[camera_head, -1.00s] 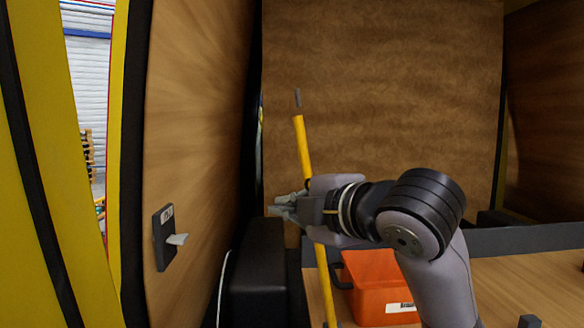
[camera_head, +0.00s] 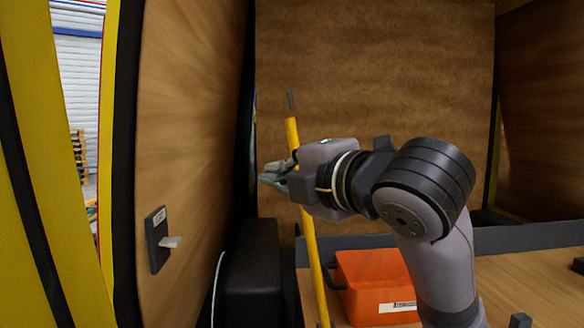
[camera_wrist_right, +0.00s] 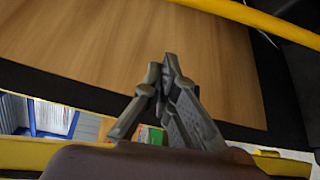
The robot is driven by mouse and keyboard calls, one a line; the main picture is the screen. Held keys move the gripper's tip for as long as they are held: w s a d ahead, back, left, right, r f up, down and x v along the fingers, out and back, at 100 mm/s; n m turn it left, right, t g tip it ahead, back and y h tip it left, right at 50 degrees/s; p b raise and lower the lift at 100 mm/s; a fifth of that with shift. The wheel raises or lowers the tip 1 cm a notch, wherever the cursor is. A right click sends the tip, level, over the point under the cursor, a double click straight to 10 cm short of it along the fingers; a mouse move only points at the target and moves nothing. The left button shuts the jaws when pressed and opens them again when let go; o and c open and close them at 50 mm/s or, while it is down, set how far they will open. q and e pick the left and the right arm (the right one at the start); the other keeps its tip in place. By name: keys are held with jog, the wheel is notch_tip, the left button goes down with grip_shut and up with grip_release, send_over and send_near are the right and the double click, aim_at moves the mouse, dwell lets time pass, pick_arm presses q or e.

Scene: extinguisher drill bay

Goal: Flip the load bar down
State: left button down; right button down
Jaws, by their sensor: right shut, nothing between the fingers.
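The load bar is a yellow bar (camera_head: 308,232) with a grey tip, standing nearly upright and leaning slightly left in the head view. In the right wrist view the yellow bar (camera_wrist_right: 262,18) crosses the top right corner. My right gripper (camera_head: 268,180) is at the bar's upper half in the head view, with its body overlapping part of the bar and its fingers pointing left. In the right wrist view its fingers (camera_wrist_right: 167,70) are shut with nothing between them. Whether the gripper touches the bar cannot be told. My left gripper is not in view.
A wooden side panel with a small switch box (camera_head: 158,240) stands at the left. An orange bin (camera_head: 372,285) sits on the wooden surface (camera_head: 520,290) below my arm. A black box (camera_head: 252,275) stands left of the bar. A brown wall (camera_head: 390,70) closes the back.

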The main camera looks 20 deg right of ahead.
jog(key=r+p+x, duration=0.1)
jog(key=x, duration=0.5)
jog(key=d, duration=0.2)
jog(key=d+p, duration=0.1)
jog(key=d, duration=0.1)
jog(key=shift+s+f, duration=0.15)
jog(key=shift+s, duration=0.15)
jog(key=shift+w, duration=0.1)
